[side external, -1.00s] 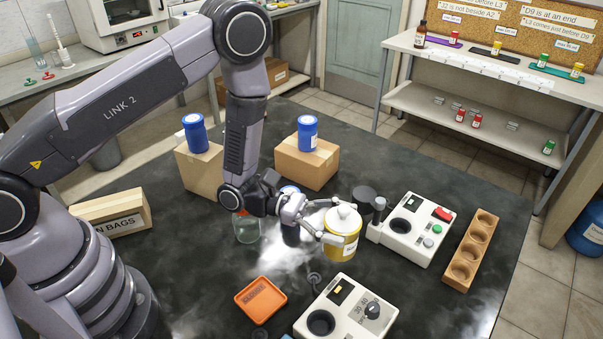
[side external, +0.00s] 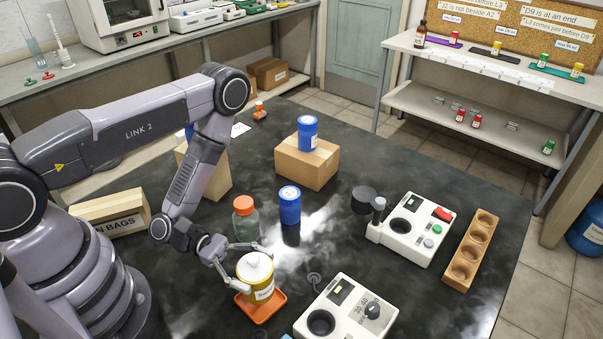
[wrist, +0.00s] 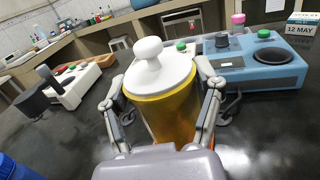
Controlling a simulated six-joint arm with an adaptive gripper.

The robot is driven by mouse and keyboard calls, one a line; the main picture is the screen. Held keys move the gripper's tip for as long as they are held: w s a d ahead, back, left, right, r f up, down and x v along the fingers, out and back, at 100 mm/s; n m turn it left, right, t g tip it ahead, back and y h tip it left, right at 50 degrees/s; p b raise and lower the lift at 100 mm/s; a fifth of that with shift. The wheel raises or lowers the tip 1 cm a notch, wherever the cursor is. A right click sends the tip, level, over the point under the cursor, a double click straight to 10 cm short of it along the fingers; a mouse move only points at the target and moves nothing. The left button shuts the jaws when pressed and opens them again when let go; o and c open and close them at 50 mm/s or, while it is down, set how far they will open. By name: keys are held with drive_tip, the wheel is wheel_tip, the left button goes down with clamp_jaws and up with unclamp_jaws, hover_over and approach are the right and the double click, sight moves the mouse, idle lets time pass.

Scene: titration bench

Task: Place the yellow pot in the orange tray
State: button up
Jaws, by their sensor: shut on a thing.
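The yellow pot (side external: 256,277) has a white knobbed lid and a white label. It is upright, at the orange tray (side external: 270,305), whose rim shows around its lower part in the side view. I cannot tell whether its base touches the tray floor. My gripper (side external: 250,268) is shut on the pot, with a finger on each side. In the wrist view the pot (wrist: 163,90) stands upright between both fingers (wrist: 165,108), and its lower part is hidden behind the gripper body.
A glass jar with an orange cap (side external: 245,220) and a blue bottle (side external: 289,206) stand just behind the pot. A white device with a dial (side external: 345,310) is to the right of the tray. A second white device (side external: 410,228) and a wooden rack (side external: 470,255) are farther right.

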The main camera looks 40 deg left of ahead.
drive_tip(key=shift+f, duration=1.65)
drive_tip(key=shift+f, duration=0.1)
drive_tip(key=o, duration=1.2)
drive_tip(key=shift+o, duration=0.2)
